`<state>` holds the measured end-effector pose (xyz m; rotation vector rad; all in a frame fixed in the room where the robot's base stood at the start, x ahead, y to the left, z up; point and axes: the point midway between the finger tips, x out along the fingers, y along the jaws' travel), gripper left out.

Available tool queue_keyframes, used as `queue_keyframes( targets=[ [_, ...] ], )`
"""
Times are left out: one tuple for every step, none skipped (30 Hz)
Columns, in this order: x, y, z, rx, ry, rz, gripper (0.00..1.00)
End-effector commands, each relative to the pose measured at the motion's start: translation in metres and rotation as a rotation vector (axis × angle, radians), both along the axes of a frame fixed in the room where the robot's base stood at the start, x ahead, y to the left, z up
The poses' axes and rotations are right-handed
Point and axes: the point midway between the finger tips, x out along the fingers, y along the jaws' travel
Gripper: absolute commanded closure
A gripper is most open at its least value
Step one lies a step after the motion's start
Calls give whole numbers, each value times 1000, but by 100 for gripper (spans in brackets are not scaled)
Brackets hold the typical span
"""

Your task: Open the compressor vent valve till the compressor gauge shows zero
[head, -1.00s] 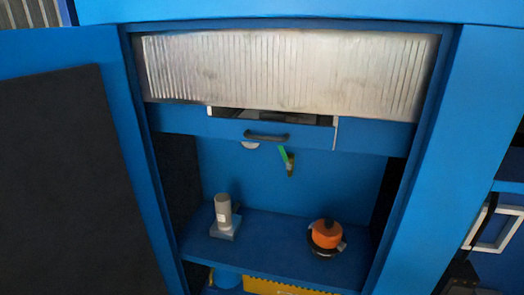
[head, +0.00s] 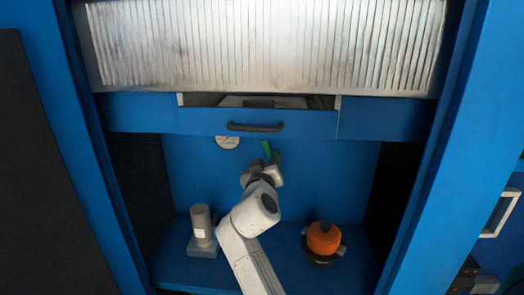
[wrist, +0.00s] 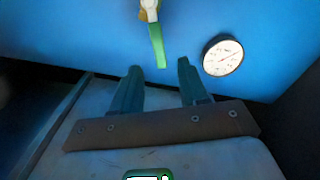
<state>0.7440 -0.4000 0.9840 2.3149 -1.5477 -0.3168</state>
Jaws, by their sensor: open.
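The vent valve's green lever (wrist: 157,46) hangs from a brass-coloured fitting (wrist: 148,10) on the blue back wall in the wrist view. The lever also shows in the head view (head: 267,149), just above my arm's end. The round white gauge (wrist: 222,55) is to the lever's right in the wrist view; its needle reading is too small to tell. In the head view the gauge (head: 228,142) is partly hidden under the drawer. My gripper (wrist: 160,72) is open and empty, its two fingers just short of the lever's lower end, which lies between them in the picture.
A drawer with a dark handle (head: 255,127) stands slightly open above the valve, below a ribbed metallic shutter (head: 265,45). On the blue shelf are a grey cylinder on a base (head: 202,228) at left and an orange pot-like object (head: 323,238) at right.

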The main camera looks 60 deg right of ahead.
Motion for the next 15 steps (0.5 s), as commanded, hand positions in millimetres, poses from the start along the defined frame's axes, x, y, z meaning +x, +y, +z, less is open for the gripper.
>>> queue_keyframes(
  targets=[
    [3, -10, 1, 1, -1, -4, 56],
    [5, -15, 1, 1, 1, -4, 56],
    [9, -22, 1, 0, 0, -3, 56],
    [10, -28, 1, 1, 1, -4, 56],
    [12, -33, 1, 1, 1, -4, 56],
    [15, -39, 1, 1, -1, -4, 56],
    [17, -44, 0, 2, 1, -3, 56],
    [19, -48, 1, 2, 0, -3, 56],
    [21, -54, 0, 2, 0, -3, 56],
    [23, -58, 0, 2, 0, -3, 56],
    [24, -61, 0, 3, 1, -3, 56],
    [26, -65, 0, 2, 0, -2, 56],
    [28, -68, 0, 2, 0, -1, 56],
    [28, -70, 0, 3, 1, -1, 56],
    [29, -73, 0, 3, 0, -1, 56]
  ],
)
